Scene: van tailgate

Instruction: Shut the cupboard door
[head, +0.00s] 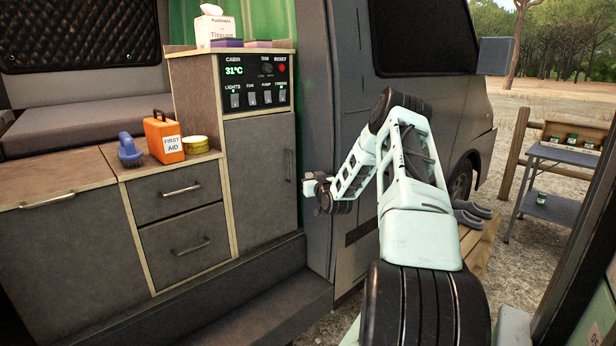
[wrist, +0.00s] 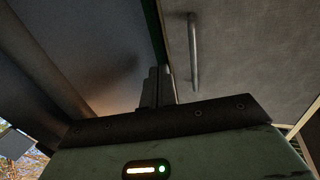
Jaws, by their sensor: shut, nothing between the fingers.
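The cupboard door (head: 258,178) is a grey panel below the control panel, with a vertical dark handle (head: 289,165) near its right edge. In the head view it looks flush or nearly flush with its frame; I cannot tell whether a small gap is left. My gripper (head: 308,186) is just right of the door's handle edge, in front of the van's side. In the wrist view the shut, empty fingers (wrist: 157,88) point toward the edge beside the door (wrist: 240,50), left of its handle (wrist: 194,52). I cannot tell whether they touch anything.
On the counter (head: 70,178) are a blue brush-like item (head: 129,152), an orange first aid box (head: 163,138) and a yellow tin (head: 196,145). Drawers (head: 185,240) are left of the door. A step (head: 240,310) runs below. The van's side (head: 345,200) stands close beside my gripper.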

